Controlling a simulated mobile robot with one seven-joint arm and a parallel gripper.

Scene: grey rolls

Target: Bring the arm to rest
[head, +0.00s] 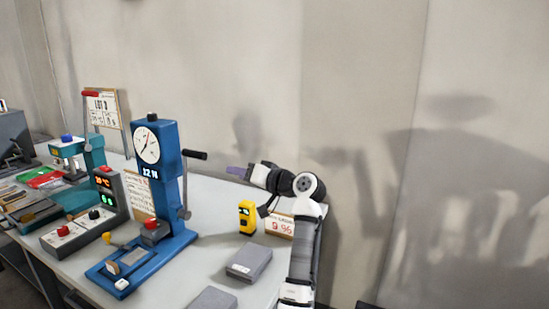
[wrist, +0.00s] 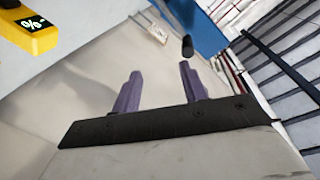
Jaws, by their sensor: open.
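My gripper (head: 238,172) is at the end of my raised arm, above the right part of the bench in the head view. Its purple fingers point left, toward the blue press (head: 155,180) with the dial, and stop short of its black handle. In the wrist view, my gripper (wrist: 160,88) shows two purple fingers standing apart with nothing between them. A dark edge with a light surface fills the lower part of that view.
A yellow meter (head: 247,217) and a sign reading 96 (head: 280,226) stand near my arm. Grey blocks (head: 249,263) lie in front. A control box (head: 90,215) and teal machine (head: 80,160) stand left. The wall is close behind; the bench between press and meter is clear.

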